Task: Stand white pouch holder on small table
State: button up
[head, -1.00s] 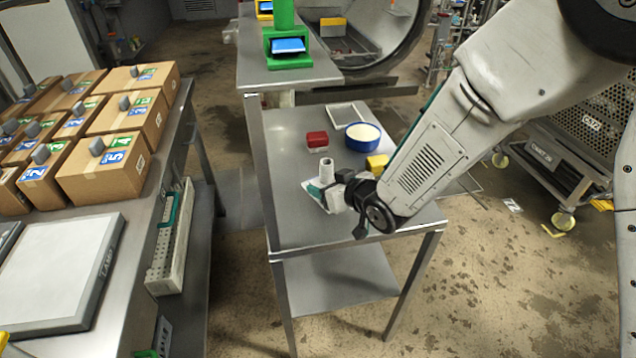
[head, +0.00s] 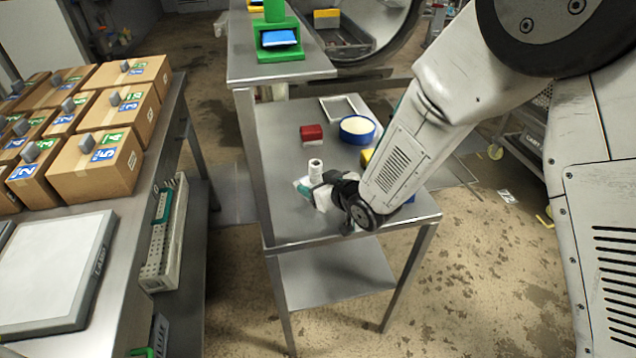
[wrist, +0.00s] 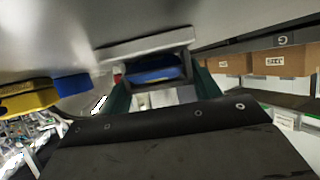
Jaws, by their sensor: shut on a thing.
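The white pouch holder (head: 316,172) shows in the head view as a pale piece with a short upright tube, near the front left of the small table (head: 285,226). My gripper (head: 323,191) reaches in from the right, low over the tabletop, and is shut on the holder. My wrist and fingers hide part of it. I cannot tell whether its base touches the table. In the wrist view, the teal fingers (wrist: 205,84) flank a pale frame with a blue patch inside; its details are unclear.
A red box (head: 312,133), a blue-rimmed round tub (head: 357,129) and a white tray (head: 346,106) stand farther back on the small table. A yellow item (head: 366,157) is partly behind my arm. The table's front left is clear.

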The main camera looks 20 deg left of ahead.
jog(key=shift+s+d+f, duration=0.2)
jog(key=shift+f, duration=0.3)
jog(key=o, duration=1.1)
jog(key=shift+f, duration=0.1)
jog(key=shift+o, duration=0.2)
jog(key=shift+a+r, duration=0.1)
jog(key=shift+r, duration=0.45)
jog(key=v, duration=1.1)
jog(key=shift+d+r, duration=0.3)
jog(key=shift+r, duration=0.05)
